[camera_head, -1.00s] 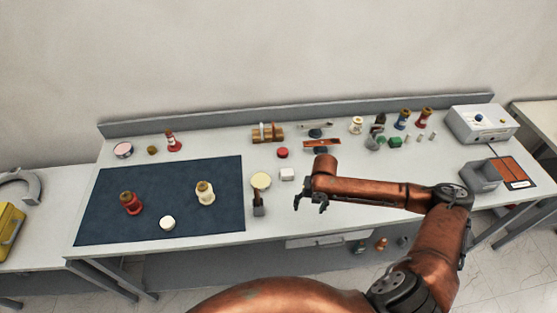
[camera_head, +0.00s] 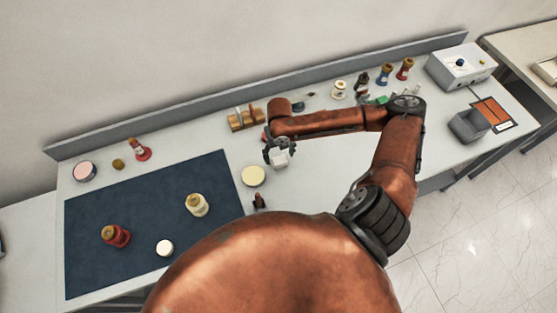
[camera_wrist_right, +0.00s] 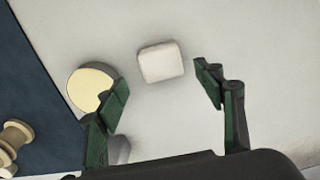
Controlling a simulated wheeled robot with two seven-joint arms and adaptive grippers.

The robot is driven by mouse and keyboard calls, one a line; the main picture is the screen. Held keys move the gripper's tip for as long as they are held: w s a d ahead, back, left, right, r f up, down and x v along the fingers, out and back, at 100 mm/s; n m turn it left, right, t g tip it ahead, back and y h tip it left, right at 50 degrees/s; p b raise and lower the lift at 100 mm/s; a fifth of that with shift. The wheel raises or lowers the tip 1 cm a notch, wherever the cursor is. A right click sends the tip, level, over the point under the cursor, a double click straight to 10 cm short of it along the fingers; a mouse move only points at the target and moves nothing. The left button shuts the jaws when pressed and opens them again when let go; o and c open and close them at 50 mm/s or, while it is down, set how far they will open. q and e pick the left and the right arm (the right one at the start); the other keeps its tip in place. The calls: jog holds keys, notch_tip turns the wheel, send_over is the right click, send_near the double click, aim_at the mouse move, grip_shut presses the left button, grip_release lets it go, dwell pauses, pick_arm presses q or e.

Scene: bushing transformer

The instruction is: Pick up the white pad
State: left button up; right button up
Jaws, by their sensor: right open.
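A small white square pad (camera_head: 281,161) with rounded corners lies on the light table, right of the dark mat. It also shows in the right wrist view (camera_wrist_right: 160,62), flat on the table, just beyond my fingertips. My right gripper (camera_head: 280,150) is open and empty over the pad, partly covering it in the head view. In the wrist view its two green-padded fingers (camera_wrist_right: 162,88) are spread wider than the pad, and neither touches it. My left gripper is not in view.
A round cream-topped object (camera_head: 253,176) stands close left of the pad, beside my left-hand finger in the wrist view. The dark blue mat (camera_head: 150,205) holds a red bushing (camera_head: 116,237), a cream bushing (camera_head: 197,205) and a white disc (camera_head: 165,248). A wooden holder (camera_head: 243,119) stands behind.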

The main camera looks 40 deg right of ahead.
aim_at(279, 160)
jog(key=f, duration=0.4)
jog(key=shift+w+d+f+p, duration=0.15)
jog(key=shift+d+f+p, duration=0.05)
jog(key=shift+f+p, duration=0.1)
jog(key=shift+f, duration=0.25)
jog(key=c, duration=1.1)
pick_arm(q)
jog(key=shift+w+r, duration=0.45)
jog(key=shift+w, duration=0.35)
pick_arm(e)
jog(key=shift+c, duration=0.2)
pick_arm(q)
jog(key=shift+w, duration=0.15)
pick_arm(e)
jog(key=shift+r, duration=0.1)
